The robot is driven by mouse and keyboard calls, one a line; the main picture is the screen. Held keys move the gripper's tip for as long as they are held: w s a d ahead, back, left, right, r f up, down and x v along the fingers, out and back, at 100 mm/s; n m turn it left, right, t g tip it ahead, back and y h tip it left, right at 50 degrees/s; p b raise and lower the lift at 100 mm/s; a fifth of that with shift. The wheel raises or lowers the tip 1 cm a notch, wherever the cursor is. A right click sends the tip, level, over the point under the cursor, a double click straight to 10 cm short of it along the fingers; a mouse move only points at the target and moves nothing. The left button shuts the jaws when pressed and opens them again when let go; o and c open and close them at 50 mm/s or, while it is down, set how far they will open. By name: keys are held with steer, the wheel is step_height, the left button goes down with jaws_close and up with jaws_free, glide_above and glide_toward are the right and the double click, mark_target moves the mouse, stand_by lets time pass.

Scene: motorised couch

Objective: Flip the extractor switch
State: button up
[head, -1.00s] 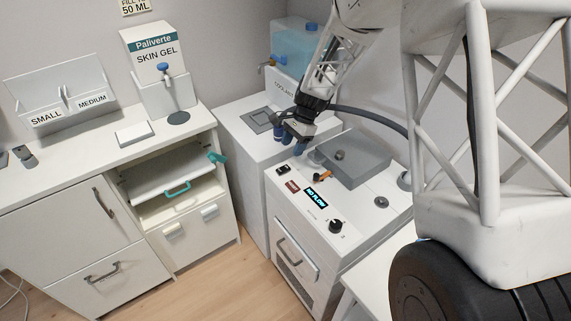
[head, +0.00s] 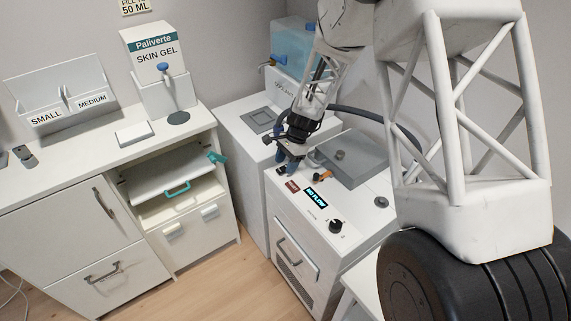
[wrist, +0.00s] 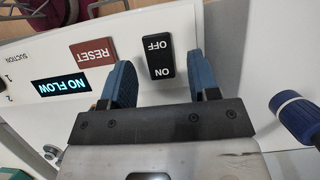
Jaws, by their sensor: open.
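The extractor switch is a black rocker (wrist: 160,57) marked ON and OFF on the extractor's white top panel. In the wrist view it lies between and just beyond my gripper's two blue fingertips (wrist: 159,78). My gripper (head: 287,166) is open and empty, pointing down over the panel's back left corner in the head view. In that view the fingers largely cover the switch. Beside the switch are a dark red RESET label (wrist: 93,52) and a lit display (wrist: 61,86) reading NO FLOW. I cannot tell whether a finger touches the switch.
A black knob (head: 335,226) and an orange-tipped part (head: 322,175) stand on the same panel, near a grey recessed tray (head: 352,158). A blue-capped fitting (wrist: 298,117) is at the right in the wrist view.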

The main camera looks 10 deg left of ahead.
steer(key=shift+s+a+f, duration=0.1)
steer(key=shift+f, duration=0.2)
steer(key=c, duration=0.9)
steer(key=shift+s+a+t+h, duration=0.2)
steer(key=shift+t+h, duration=0.7)
steer(key=o, duration=0.9)
